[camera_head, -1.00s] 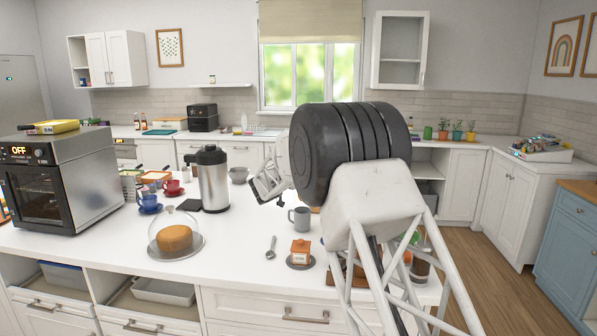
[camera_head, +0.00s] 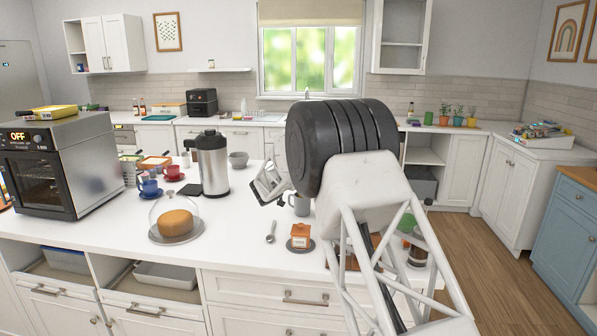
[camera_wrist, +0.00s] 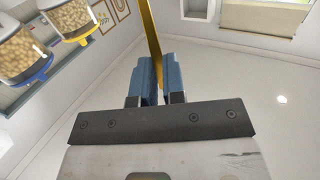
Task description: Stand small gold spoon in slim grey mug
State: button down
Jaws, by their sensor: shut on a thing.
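In the wrist view my gripper (camera_wrist: 154,85) is shut on the gold spoon (camera_wrist: 150,35), whose thin gold length runs up from between the blue finger pads and out of the frame. I cannot make out the gold spoon in the head view. The mug is not in the wrist view.
A steel carafe (camera_head: 213,168), a cake under a dome (camera_head: 175,222), red and blue cups (camera_head: 149,187) and an oven (camera_head: 75,165) stand to the left.

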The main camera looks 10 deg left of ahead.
jog(key=shift+f, duration=1.5)
jog(key=c, duration=1.1)
grip_release()
jog(key=shift+s+a, duration=0.1)
jog(key=shift+v, duration=3.75)
